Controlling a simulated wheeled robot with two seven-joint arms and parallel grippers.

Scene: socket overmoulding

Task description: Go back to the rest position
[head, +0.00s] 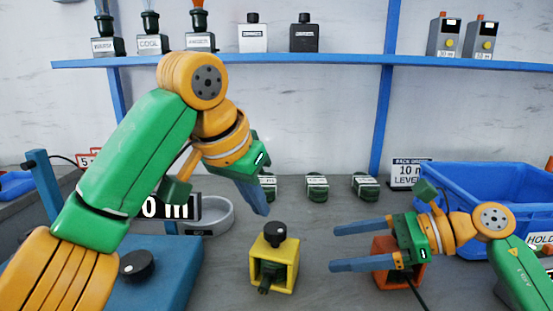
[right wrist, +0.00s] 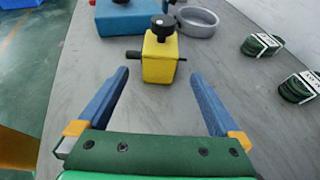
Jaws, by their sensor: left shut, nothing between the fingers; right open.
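My left gripper (head: 257,198) is shut and empty. It hangs above the grey bench, behind and a little to the left of the yellow block with a black knob (head: 273,268). My right gripper (head: 345,246) is open and empty, its blue fingers pointing left toward the yellow block with a gap between. In the right wrist view the open fingers (right wrist: 162,100) show with bare bench between them, and the yellow block (right wrist: 160,62) stands beyond the tips. A dark green part sticks out of the yellow block's front. An orange block (head: 384,277) is partly hidden behind my right gripper.
A blue bin (head: 455,185) stands at the right, behind my right arm. A grey ring dish (head: 207,217) and a blue box with a black knob (head: 175,275) are at the left. Several dark green parts (head: 316,187) line the back. A blue shelf (head: 340,64) crosses above.

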